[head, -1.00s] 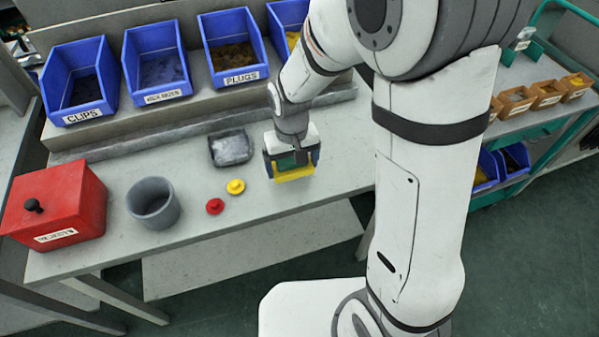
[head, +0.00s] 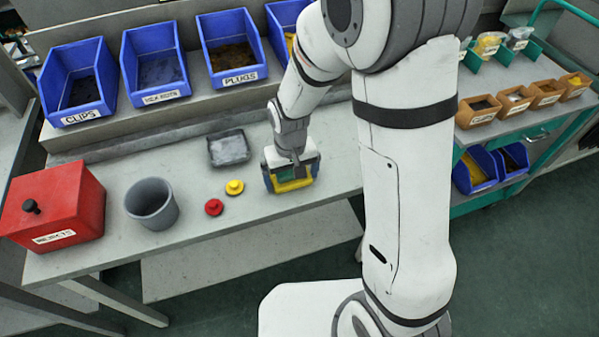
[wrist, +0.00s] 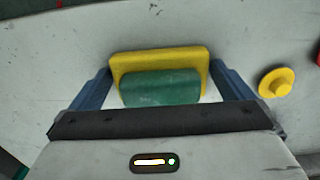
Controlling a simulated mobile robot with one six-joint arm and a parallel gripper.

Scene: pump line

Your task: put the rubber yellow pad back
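The yellow pad (head: 291,185) is at the right part of the grey bench, with a green block (wrist: 160,88) against it on the side nearer my palm. In the wrist view the yellow pad (wrist: 160,58) spans the space between my two blue fingers. My gripper (head: 291,175) points down over the bench, and its fingers meet the two ends of the pad with no gap that I can see. It looks shut on the pad. I cannot tell whether the pad's underside touches the bench.
A shallow grey tray (head: 229,148) lies left of my gripper. A yellow knobbed disc (head: 235,187), a red one (head: 214,207), a grey cup (head: 152,203) and a red box (head: 54,206) stand further left. Blue bins (head: 155,66) line the back.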

